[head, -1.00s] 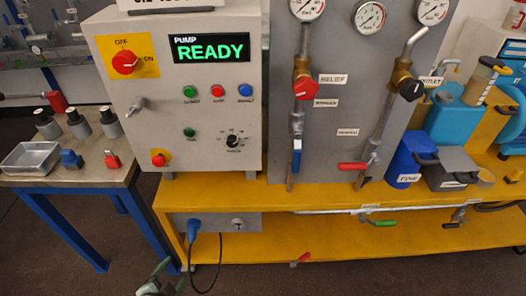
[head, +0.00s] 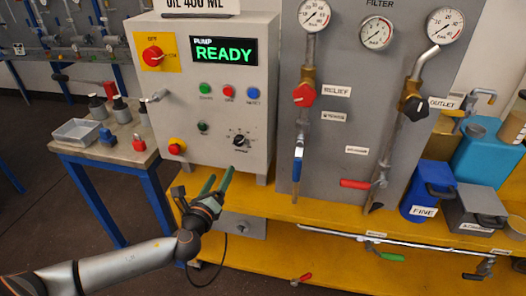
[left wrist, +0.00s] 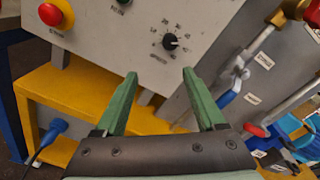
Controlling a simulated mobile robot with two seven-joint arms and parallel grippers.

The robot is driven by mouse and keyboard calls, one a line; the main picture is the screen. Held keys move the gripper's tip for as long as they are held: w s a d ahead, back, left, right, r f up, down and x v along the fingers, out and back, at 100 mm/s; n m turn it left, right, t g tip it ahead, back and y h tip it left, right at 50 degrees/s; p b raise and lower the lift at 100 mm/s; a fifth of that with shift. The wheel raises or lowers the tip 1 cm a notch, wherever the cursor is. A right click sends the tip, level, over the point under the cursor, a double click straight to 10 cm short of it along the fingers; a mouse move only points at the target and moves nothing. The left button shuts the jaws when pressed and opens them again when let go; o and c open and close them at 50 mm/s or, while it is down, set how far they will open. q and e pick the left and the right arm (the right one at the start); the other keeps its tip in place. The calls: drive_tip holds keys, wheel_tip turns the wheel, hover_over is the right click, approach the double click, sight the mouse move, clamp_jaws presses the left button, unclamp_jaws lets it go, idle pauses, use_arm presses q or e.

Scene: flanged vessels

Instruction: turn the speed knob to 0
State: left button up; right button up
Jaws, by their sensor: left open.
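The speed knob (head: 239,141) is a small black dial with a pale pointer line and a printed scale around it, low on the right of the grey control box (head: 205,100). It also shows in the left wrist view (left wrist: 170,41), above and between my fingertips. My left gripper (head: 220,176) has two green fingers, spread apart and empty, just below the knob in the head view. In the left wrist view its fingers (left wrist: 160,78) point up toward the panel and do not touch the knob. My right gripper is not in view.
A red emergency button (head: 177,147), several small push buttons and a red rotary switch (head: 152,56) share the panel. The yellow bench (head: 330,215) lies below it. A pipe with a red valve knob (head: 304,95) and a blue lever (head: 298,165) stands to the right.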

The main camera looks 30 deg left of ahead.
sight(238, 143)
use_arm(q)
drive_tip(key=shift+m+t, duration=0.3)
drive_tip(key=shift+m, duration=0.2)
drive_tip(key=x, duration=0.4)
drive_tip(key=r+x, duration=0.1)
drive_tip(key=x, duration=0.4)
drive_tip(key=d+x, duration=0.1)
drive_tip(key=x, duration=0.3)
drive_tip(key=shift+w+r, duration=0.15)
drive_tip(key=shift+w, duration=0.1)
drive_tip(key=shift+c, duration=0.4)
drive_tip(key=shift+a, duration=0.1)
clamp_jaws()
